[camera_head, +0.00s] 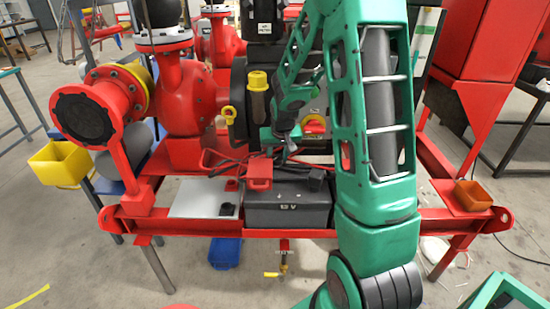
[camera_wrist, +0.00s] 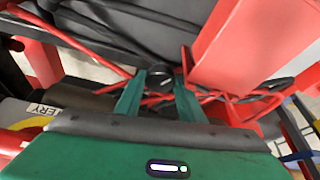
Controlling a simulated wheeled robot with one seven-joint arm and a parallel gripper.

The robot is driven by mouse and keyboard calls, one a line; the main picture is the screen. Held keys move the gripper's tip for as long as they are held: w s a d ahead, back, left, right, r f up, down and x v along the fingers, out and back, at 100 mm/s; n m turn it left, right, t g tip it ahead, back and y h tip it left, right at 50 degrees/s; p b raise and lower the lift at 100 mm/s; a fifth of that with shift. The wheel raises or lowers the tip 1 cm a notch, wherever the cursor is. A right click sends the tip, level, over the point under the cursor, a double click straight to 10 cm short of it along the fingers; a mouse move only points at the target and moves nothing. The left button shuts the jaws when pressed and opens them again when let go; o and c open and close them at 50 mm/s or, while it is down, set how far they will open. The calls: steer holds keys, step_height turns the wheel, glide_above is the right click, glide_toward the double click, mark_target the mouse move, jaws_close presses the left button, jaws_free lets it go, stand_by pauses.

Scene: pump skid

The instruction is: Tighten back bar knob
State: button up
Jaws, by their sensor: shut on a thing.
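A small round black knob with a white line on its face (camera_wrist: 160,85) shows in the wrist view, between the tips of my two green fingers. My gripper (camera_wrist: 161,77) is shut on this knob from both sides. In the head view my gripper (camera_head: 280,137) is behind the black battery, low in front of the pump. The knob cannot be made out there, and my arm covers part of the area.
The black battery (camera_head: 288,210) stands on the red skid frame, with red and black cable clamps on and above it. A white plate (camera_head: 200,198) lies left of it. A red block (camera_wrist: 225,55) rises close right of my fingers. Red cables run around them.

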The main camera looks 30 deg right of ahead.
steer(key=shift+w+r, duration=0.1)
steer(key=shift+w, duration=0.15)
steer(key=o, duration=1)
steer(key=shift+o, duration=0.2)
steer(key=shift+s, duration=0.1)
steer(key=v, duration=1)
steer(key=shift+r, duration=0.2)
steer(key=shift+s, duration=0.15)
